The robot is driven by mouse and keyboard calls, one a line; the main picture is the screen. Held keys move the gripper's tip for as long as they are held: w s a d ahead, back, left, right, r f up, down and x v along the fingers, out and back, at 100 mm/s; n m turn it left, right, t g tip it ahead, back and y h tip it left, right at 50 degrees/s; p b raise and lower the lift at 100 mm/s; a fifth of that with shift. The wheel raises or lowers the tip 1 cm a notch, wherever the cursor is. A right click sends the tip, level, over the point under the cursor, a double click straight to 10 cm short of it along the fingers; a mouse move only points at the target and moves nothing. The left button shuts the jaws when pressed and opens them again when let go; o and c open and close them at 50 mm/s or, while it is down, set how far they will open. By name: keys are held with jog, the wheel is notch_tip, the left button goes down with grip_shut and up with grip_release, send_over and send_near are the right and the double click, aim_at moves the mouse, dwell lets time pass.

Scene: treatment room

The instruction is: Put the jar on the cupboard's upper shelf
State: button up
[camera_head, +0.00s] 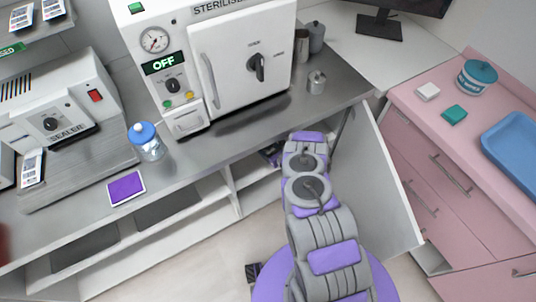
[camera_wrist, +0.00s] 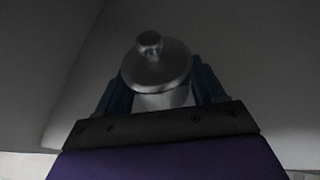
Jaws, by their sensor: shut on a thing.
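A metal-looking jar (camera_wrist: 158,68) with a round lid and a knob on top is between the fingers of my gripper (camera_wrist: 163,88) in the wrist view. My gripper is shut on it, and the jar looks upright. In the head view my arm reaches into the cupboard under the steel counter, and its door (camera_head: 375,185) stands open to the right. My gripper and the held jar are hidden in the head view by my arm and the counter. Pale, dark-shaded surfaces surround the jar in the wrist view; I cannot tell whether it touches a shelf.
The steel counter (camera_head: 225,146) above bears a steriliser (camera_head: 240,60), a blue-lidded jar (camera_head: 148,142), a small metal pot (camera_head: 317,82) and a purple pad (camera_head: 126,188). A pink drawer unit (camera_head: 450,180) stands right of the open door. Floor shows in front of the shelves.

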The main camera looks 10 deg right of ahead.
aim_at(268, 153)
notch_tip(268, 153, down, 4)
jog(key=shift+d+r+b, duration=0.15)
jog(key=shift+r+b, duration=0.05)
jog(key=shift+b, duration=0.4)
jog(key=shift+a, duration=0.25)
jog(key=o, duration=1.4)
jog(key=shift+d, duration=0.15)
jog(key=shift+s+d+r, duration=0.1)
jog(key=shift+s+r, duration=0.05)
jog(key=p+v, duration=0.3)
jog(key=v, duration=0.8)
jog(key=shift+s+r, duration=0.2)
jog(key=shift+s, duration=0.05)
